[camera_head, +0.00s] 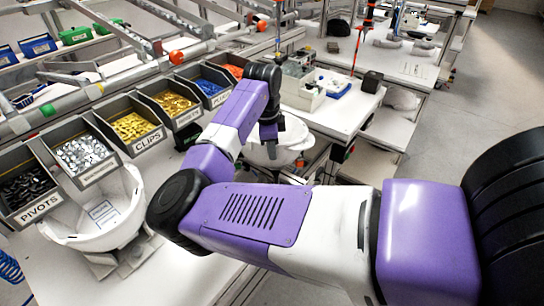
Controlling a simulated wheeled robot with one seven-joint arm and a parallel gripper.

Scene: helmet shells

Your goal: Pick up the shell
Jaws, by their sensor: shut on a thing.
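A white helmet shell (291,150) shows in the middle of the head view, below the end of my purple and white arm. My gripper (270,146) points down at this shell and is shut on it; the exact contact of the fingers is small and partly hidden. My arm hides part of the shell's lower left side. Another white shell (92,236) rests on a grey stand at the left, with a printed label inside it. It is apart from my gripper.
Grey bins of small parts, labelled PIVOTS (38,207) and CLIPS (147,141) among others, line the bench's back. The white bench top (160,276) is clear at lower left. A workbench (333,113) with a blue-and-white device stands beyond the shell. Grey floor is open at right.

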